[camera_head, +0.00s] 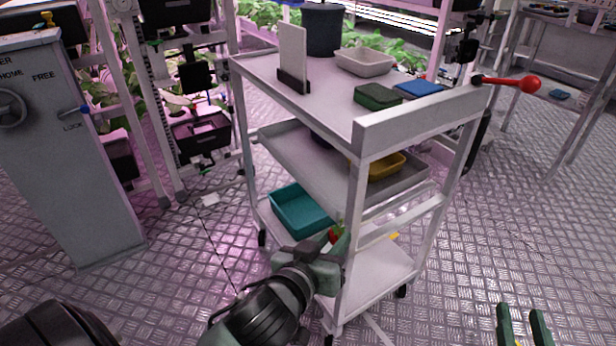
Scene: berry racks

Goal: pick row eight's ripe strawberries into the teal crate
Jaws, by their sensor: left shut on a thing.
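The teal crate (283,222) sits on the bottom shelf of the white cart, at its left end. My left gripper (338,238) is shut on a small red strawberry (332,236), just right of the crate's near right corner in the picture. The gripper hides part of the berry, and I cannot tell whether the berry is over the crate's rim. The part of the crate's inside that shows looks empty. My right gripper (524,318) is at the bottom right, with its two fingers apart and nothing between them.
The white cart (410,135) stands close in front, its posts and shelves near my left arm. A yellow bowl (388,166) is on its middle shelf. A grey cabinet (70,150) stands left. Floor right of the cart is clear.

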